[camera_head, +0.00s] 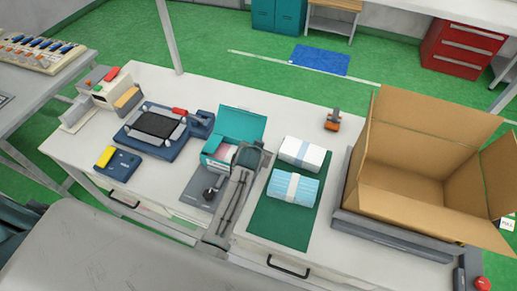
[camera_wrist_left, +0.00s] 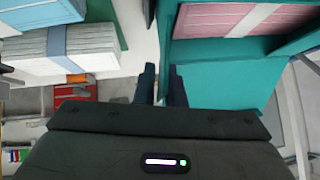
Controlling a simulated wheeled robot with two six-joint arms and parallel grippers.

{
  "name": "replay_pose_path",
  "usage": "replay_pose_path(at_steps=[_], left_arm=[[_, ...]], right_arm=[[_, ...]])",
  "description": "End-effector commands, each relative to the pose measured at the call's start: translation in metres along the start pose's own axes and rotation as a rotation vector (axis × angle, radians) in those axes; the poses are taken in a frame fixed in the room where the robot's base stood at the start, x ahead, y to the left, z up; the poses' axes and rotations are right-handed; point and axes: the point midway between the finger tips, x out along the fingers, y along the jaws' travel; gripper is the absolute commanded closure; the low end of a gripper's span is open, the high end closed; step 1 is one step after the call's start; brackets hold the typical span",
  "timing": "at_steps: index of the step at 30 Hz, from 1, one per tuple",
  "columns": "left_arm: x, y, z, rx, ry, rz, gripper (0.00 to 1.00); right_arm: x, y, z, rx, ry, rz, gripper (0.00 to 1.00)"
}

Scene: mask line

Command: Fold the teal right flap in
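The teal box (camera_head: 237,122) stands near the middle of the table with its lid raised at the back. Pink masks (camera_head: 222,150) with a pale band show inside; the masks (camera_wrist_left: 232,18) also show in the left wrist view. My left gripper (camera_head: 243,148) is at the box's right side. In the left wrist view its fingers (camera_wrist_left: 160,84) are a little apart, with a light gap between them. The gripper partly hides this side in the head view. My right gripper is out of view.
Two banded mask stacks, white (camera_head: 302,153) and light blue (camera_head: 292,187), lie on a green mat (camera_head: 265,228) right of the box. A large open carton (camera_head: 420,205) stands farther right. A blue machine (camera_head: 155,128) and a grey fixture (camera_head: 196,192) are left.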

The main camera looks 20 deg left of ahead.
Motion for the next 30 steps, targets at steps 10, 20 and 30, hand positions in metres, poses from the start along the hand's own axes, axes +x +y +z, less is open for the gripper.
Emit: replay_pose_path(at_steps=[10,20,30], left_arm=[[0.0,-0.001,0.0,-0.008,0.001,0.008,1.0],[0.001,-0.007,0.0,-0.113,0.001,0.112,1.0],[0.002,-0.015,0.002,-0.292,0.0,0.291,1.0]], right_arm=[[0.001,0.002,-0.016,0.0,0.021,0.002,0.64],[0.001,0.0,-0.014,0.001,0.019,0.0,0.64],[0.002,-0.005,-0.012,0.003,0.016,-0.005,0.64]])
